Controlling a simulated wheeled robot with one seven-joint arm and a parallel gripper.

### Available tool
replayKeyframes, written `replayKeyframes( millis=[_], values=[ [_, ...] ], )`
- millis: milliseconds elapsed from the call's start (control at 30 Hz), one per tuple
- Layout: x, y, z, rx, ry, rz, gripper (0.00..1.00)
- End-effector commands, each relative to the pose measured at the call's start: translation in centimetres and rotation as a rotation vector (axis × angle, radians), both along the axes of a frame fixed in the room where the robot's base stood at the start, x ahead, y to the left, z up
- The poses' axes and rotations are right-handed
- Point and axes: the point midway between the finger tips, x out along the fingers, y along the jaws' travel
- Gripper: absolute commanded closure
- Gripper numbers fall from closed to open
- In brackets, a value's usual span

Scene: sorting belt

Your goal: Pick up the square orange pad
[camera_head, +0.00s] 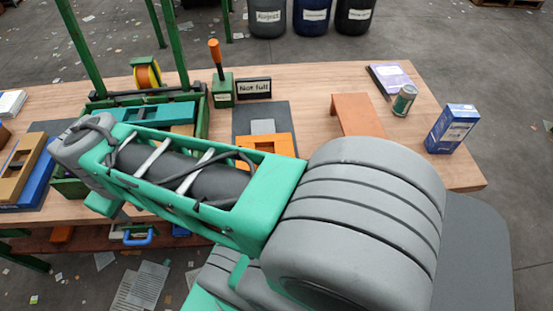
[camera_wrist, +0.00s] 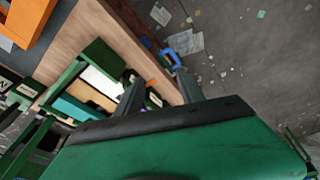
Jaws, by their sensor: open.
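My gripper (camera_wrist: 158,88) is open, with its two dark fingers apart and nothing seen held between them. A small orange piece (camera_wrist: 151,83) shows between the fingers in the wrist view, partly hidden; I cannot tell whether it is the square orange pad. A larger orange block with an opening (camera_head: 266,146) lies on a dark mat in the head view, partly behind my arm. It seems to be the orange piece at the top left of the wrist view (camera_wrist: 30,25). My gripper's fingers are hidden in the head view.
A green-framed tray (camera_head: 205,122) holds a teal block (camera_head: 165,113). A brown-orange stand (camera_head: 357,113), a can (camera_head: 404,100) and a blue box (camera_head: 451,129) stand at the right. Tan and blue blocks (camera_head: 20,165) lie at the left. Green posts rise behind the tray.

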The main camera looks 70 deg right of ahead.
Motion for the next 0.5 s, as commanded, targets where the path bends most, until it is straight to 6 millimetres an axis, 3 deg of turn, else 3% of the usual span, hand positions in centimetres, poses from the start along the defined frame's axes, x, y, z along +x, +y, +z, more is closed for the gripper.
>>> replayKeyframes(
  millis=[67,167,300,400,500],
  values=[
    [0.5,-4.9,-1.1,-0.067,0.065,0.018,0.55],
    [-0.4,-12.7,-2.8,-0.151,0.19,0.079,0.55],
    [-4.8,-22.7,-5.6,-0.187,0.4,0.19,0.55],
    [-8.8,-27.7,-7.4,-0.159,0.524,0.269,0.55],
    [-12.1,-30.4,-8.6,-0.119,0.602,0.331,0.55]
  ],
)
